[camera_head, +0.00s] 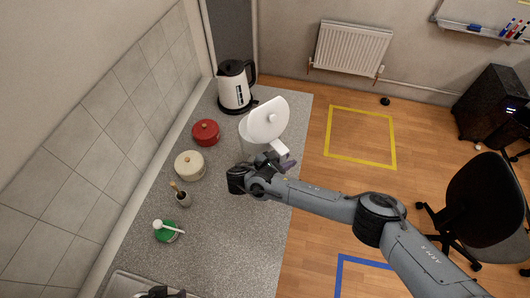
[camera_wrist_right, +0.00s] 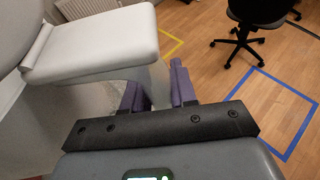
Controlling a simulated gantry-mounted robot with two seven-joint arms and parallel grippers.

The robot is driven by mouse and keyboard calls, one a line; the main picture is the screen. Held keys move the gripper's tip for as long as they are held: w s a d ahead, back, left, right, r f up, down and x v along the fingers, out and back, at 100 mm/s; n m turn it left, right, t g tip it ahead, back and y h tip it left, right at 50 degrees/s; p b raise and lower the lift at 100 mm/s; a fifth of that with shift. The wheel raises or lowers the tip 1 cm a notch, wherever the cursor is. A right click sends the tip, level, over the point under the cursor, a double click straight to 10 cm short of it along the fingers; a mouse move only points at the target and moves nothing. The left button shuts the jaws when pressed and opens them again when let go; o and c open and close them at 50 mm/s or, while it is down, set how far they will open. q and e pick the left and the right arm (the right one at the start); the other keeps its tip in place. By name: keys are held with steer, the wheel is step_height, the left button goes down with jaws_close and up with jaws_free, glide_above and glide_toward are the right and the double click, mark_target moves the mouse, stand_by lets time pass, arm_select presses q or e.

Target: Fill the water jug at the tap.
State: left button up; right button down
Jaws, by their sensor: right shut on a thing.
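In the right wrist view the jug's white top (camera_wrist_right: 95,48) fills the upper left, and the purple fingers (camera_wrist_right: 157,88) stand either side of a pale handle part. No tap is visible; a sink edge (camera_head: 118,277) shows at bottom left.
A white and black kettle (camera_head: 235,88) stands behind the jug. The counter (camera_head: 235,235) is clear at front right.

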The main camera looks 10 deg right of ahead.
mark_target(281, 158)
arm_select(q)
steer(key=shift+a, duration=0.15)
arm_select(e)
steer(key=shift+r, duration=0.1)
steer(key=shift+r, duration=0.1)
step_height(281, 158, up, 3)
steer(key=shift+f+p, duration=0.1)
steer(key=shift+p, duration=0.2)
arm_select(q)
step_height(281, 158, up, 5)
steer(key=p, duration=0.4)
steer(key=shift+s, duration=0.1)
arm_select(e)
steer(key=s+d+r, duration=0.2)
steer(key=d+r, duration=0.5)
steer(key=d, duration=0.4)
steer(key=shift+s+r, duration=0.3)
steer(key=shift+r, duration=0.05)
steer(key=shift+d, duration=0.2)
arm_select(q)
steer(key=shift+c, duration=0.4)
arm_select(e)
steer(key=shift+r, duration=0.1)
